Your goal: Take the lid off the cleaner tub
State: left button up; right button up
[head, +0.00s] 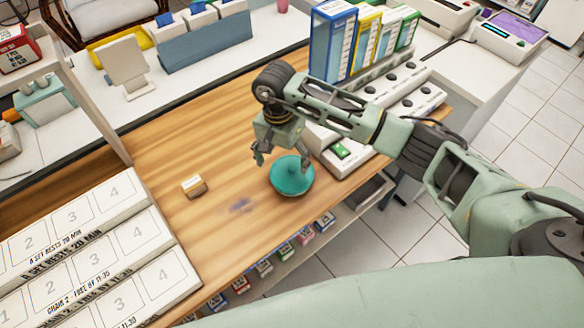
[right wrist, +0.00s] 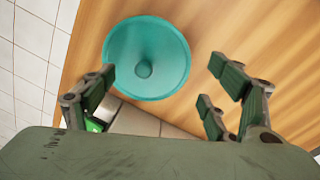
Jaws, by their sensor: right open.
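The cleaner tub shows as a round teal shape with its teal lid (head: 291,174) on top, near the front edge of the wooden counter. In the right wrist view the lid (right wrist: 130,40) is a wide disc with a small round knob (right wrist: 144,69) at its middle. The lid hides most of the tub's body. My right gripper (head: 279,154) is open and empty, just behind and above the lid. In the right wrist view its spread fingers (right wrist: 162,75) point toward the lid, with the knob between their lines. I cannot see contact. My left gripper is not in view.
A small tan-and-white block (head: 194,186) lies left of the tub. Numbered white trays (head: 75,245) fill the left front. A white rack with a green item (head: 341,150) stands close right of the tub. Coloured binders (head: 333,40) stand behind. The counter (head: 190,140) between is mostly clear.

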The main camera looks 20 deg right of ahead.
jog(key=shift+f, duration=1.2)
jog(key=shift+s, duration=0.1)
jog(key=c, duration=0.7)
jog(key=shift+c, duration=0.3)
